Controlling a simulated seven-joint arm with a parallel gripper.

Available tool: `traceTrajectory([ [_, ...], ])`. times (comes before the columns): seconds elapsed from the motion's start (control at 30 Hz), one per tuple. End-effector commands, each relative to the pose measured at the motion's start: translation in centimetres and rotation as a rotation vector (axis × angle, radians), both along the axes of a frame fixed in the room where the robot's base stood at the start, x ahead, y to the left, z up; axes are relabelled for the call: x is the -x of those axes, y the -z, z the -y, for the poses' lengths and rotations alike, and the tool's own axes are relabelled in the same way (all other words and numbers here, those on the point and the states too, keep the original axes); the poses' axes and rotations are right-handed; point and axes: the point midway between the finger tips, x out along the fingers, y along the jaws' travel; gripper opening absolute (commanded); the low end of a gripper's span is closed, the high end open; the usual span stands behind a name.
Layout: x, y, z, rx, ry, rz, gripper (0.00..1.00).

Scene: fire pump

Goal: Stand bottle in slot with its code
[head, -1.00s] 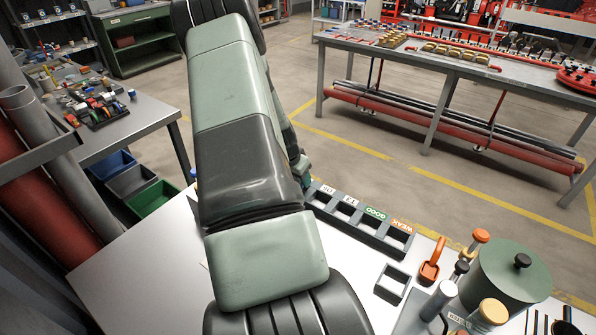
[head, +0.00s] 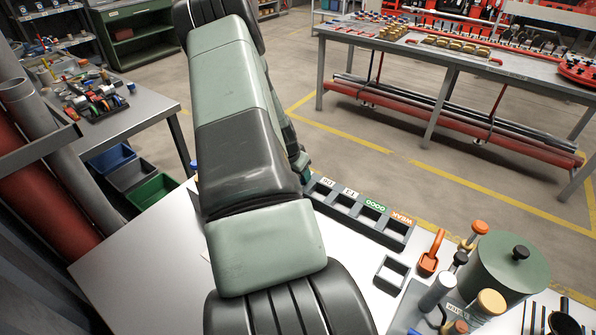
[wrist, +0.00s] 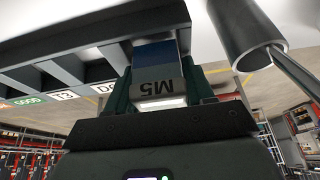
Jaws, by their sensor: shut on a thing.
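In the wrist view my gripper (wrist: 158,98) is shut on a bottle (wrist: 157,62), blue with a grey band, whose label reads M5 upside down. The dark slotted rack (wrist: 60,72) is beside and partly behind the bottle there. Its labels GOOD, one like 13 and one starting with D show at the left. I cannot tell whether the bottle is inside a slot or in front of it. In the head view the rack (head: 362,225) shows slots marked GOOD and WEAK and two less clear codes. My arm hides the gripper, the bottle and any slots farther left.
A square empty frame (head: 391,272), an orange hook-shaped piece (head: 432,254) and a green lidded pot (head: 510,275) stand right of the arm. The white table's (head: 130,255) left part is clear.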

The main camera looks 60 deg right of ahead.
Motion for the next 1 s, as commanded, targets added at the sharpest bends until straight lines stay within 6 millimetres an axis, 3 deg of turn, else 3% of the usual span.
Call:
traceTrajectory([
  [0.03,0.1,1.8,-0.3,-0.007,-0.004,0.002,0.12],
  [1.0,0.1,3.0,-0.3,-0.007,0.003,0.003,0.12],
])
